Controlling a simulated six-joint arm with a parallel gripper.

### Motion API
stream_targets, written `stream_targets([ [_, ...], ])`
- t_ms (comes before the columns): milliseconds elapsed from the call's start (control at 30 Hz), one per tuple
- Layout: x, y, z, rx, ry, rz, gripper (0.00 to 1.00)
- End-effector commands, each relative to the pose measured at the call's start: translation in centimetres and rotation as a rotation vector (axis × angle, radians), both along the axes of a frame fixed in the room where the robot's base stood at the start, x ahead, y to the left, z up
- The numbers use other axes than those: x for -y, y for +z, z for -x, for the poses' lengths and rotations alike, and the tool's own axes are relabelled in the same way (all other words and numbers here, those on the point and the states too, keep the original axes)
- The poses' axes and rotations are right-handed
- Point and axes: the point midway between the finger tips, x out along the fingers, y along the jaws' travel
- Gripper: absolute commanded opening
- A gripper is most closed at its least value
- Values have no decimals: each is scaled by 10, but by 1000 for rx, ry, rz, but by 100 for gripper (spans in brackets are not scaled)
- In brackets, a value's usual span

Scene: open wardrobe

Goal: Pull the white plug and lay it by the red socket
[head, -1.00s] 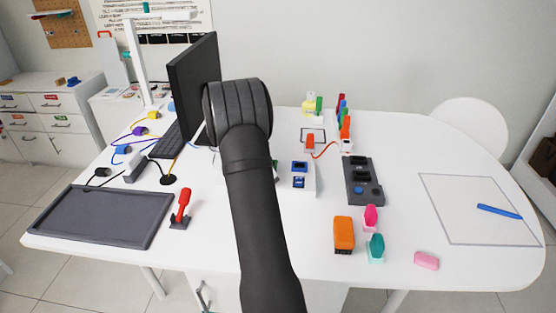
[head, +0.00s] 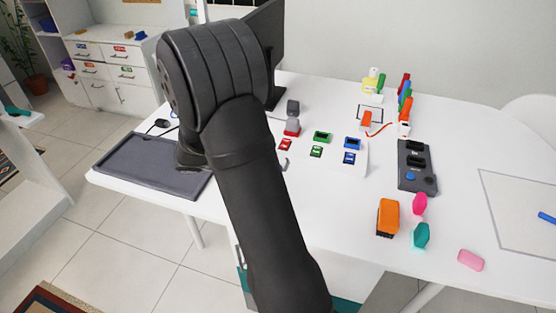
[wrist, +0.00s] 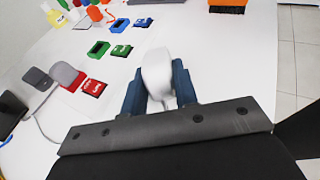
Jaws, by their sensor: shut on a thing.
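In the wrist view, my gripper (wrist: 158,90) is shut on the white plug (wrist: 157,68), which sits between its two blue fingers. The plug appears beside the socket row, over the white surface; its exact height cannot be told. The red socket (wrist: 75,84) is to the left of the plug, with a grey-pink piece over it and a red label (wrist: 94,87) beside it. In the head view, the red socket (head: 291,132) stands at the left end of the row, right of my arm. My arm hides most of the gripper there.
A green socket (head: 322,137) and a blue socket (head: 352,143) continue the row. A grey block (head: 292,107) stands behind the red socket. A dark power strip (head: 415,165), an orange brush (head: 388,217) and a dark tray (head: 150,165) are nearby. The table front is partly clear.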

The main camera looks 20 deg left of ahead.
Motion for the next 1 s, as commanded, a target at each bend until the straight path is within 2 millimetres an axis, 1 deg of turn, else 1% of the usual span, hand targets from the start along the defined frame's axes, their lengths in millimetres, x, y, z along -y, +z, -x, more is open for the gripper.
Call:
stream_targets([
  [167, 0, -11, 0, -2, 2, 2, 0],
  [400, 0, -35, 0, -1, 1, 2, 0],
  [600, 0, -52, 0, -1, -1, 1, 0],
  [800, 0, -61, 0, -1, -1, 1, 0],
  [1000, 0, -62, 0, 1, 0, 0, 0],
])
